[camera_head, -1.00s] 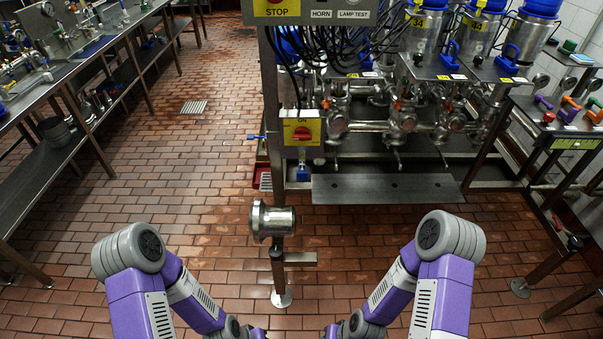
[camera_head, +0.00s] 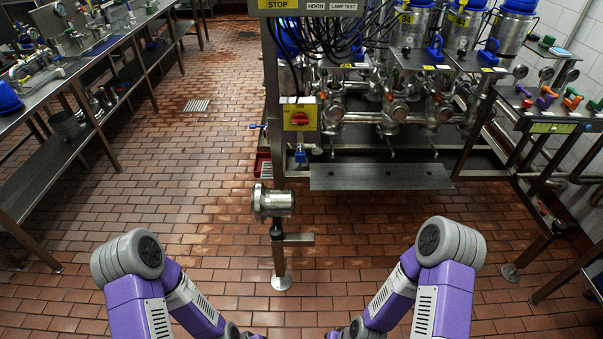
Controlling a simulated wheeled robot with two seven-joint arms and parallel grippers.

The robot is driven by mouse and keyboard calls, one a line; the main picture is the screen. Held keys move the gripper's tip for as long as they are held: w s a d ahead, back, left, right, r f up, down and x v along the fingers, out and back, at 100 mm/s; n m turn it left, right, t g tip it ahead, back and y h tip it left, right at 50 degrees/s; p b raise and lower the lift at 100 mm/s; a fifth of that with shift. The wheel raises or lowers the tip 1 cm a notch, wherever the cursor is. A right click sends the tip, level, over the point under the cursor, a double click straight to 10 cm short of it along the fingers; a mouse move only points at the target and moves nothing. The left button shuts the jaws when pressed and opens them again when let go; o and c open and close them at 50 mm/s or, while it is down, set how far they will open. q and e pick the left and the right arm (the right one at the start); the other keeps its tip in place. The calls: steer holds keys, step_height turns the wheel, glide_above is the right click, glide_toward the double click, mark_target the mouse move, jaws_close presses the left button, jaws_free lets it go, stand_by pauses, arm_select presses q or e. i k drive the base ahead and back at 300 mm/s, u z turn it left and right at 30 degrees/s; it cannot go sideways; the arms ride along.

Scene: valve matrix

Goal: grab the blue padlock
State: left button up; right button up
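A blue padlock (camera_head: 300,154) appears to hang just below the yellow plate with the red rotary switch (camera_head: 299,118) on the front post of the valve frame. More blue padlock-like pieces stand on the metal shelf of the frame, one near its middle (camera_head: 435,48) and one further right (camera_head: 489,51). I cannot tell which of them is meant. My two purple and grey arms reach down at the bottom of the view, well short of the frame. Both grippers are below the picture edge, so their state is hidden.
A steel cylinder on a post (camera_head: 272,203) stands in front of the frame. A flat metal plate (camera_head: 380,176) sits low on the frame. Benches stand at left (camera_head: 105,85) and right (camera_head: 548,122), the right one holding coloured pieces. Tiled floor (camera_head: 180,180) is clear at left.

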mark_target(300, 157)
steer(key=z, duration=0.05)
steer(key=k, duration=0.75)
steer(key=u, duration=0.95)
steer(key=i, duration=2.3)
steer(key=z, duration=1.05)
steer(key=i, duration=0.25)
steer(key=z, duration=0.1)
